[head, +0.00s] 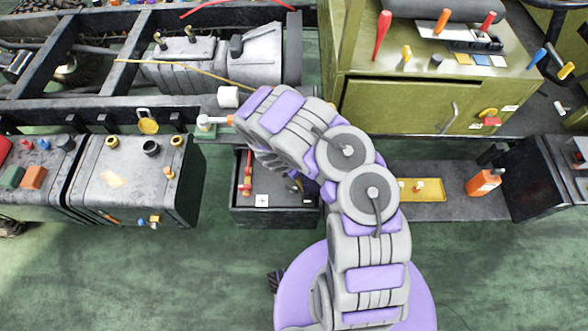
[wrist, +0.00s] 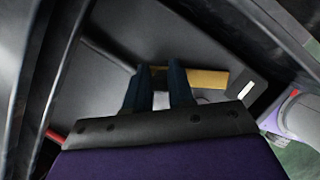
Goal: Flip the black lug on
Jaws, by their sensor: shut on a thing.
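In the wrist view, the two dark fingers of my gripper (wrist: 158,75) point into a dark recess. They are closed across a short tan bar (wrist: 207,78), which sticks out to the right past the fingertips. A small grey patch shows between the fingers lower down. In the head view my arm covers the gripper, over the right side of an open dark box (head: 265,216). A red post (head: 247,175) stands at the left in that box. I cannot pick out the black lug in either view; it may be hidden by the arm or fingers.
A grey tank (head: 130,190) stands left of the box. An olive cabinet (head: 400,105) with colored handles stands at the upper right. A low shelf with an orange bottle (head: 484,183) lies to the right. Dark frame rails (head: 75,113) run at the upper left. Open green floor lies in front.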

